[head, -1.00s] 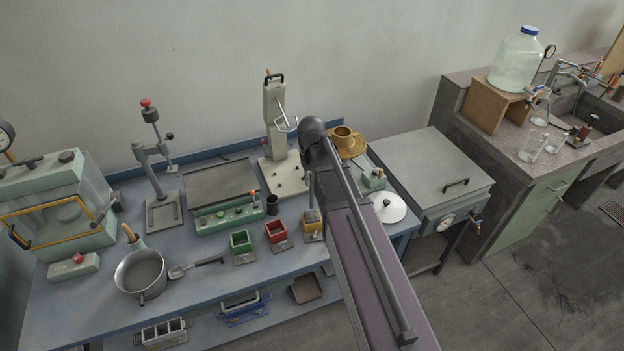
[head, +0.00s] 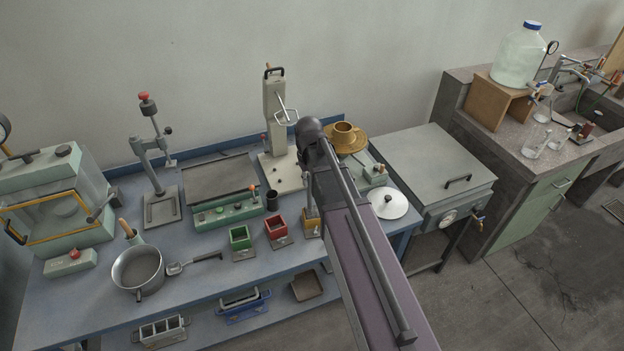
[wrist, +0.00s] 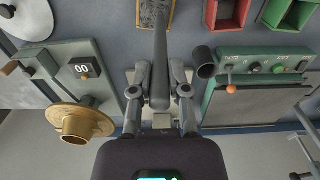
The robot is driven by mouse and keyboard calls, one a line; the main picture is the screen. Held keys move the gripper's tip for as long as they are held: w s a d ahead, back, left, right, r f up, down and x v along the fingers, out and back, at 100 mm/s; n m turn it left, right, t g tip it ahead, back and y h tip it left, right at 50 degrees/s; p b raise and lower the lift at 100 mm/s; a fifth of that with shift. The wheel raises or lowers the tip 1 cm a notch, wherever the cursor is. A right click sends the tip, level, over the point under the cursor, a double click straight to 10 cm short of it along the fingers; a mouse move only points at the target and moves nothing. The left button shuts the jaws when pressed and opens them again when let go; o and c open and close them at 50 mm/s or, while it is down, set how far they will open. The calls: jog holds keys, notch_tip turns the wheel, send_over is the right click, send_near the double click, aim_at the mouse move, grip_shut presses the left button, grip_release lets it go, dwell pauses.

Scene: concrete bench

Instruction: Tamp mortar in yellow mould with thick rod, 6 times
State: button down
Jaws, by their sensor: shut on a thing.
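The yellow mould (head: 313,229) stands at the front of the blue bench, right of the red mould. It also shows at the top of the wrist view (wrist: 171,14), filled with grey speckled mortar (wrist: 153,13). My gripper (wrist: 160,88) is shut on a thick grey rod (wrist: 160,50). The rod points away from the wrist camera, its far end overlapping the mould's mortar. In the head view the rod (head: 309,192) hangs down over the mould, partly beside my arm. My arm hides most of the gripper there. I cannot tell how deep the rod tip is.
A red mould (head: 276,229) and green mould (head: 239,237) stand to the left. A black cup (head: 272,200) stands behind them. A brass pan (head: 343,136), white lid (head: 388,204) and tall press (head: 276,115) are close to my arm.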

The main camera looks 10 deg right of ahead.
aim_at(310, 188)
notch_tip(310, 188, down, 4)
jog(key=b, duration=0.4)
jog(key=shift+r, duration=0.1)
dwell(0.5)
jog(key=r+p, duration=0.4)
jog(key=shift+d, duration=0.4)
jog(key=shift+f, duration=0.1)
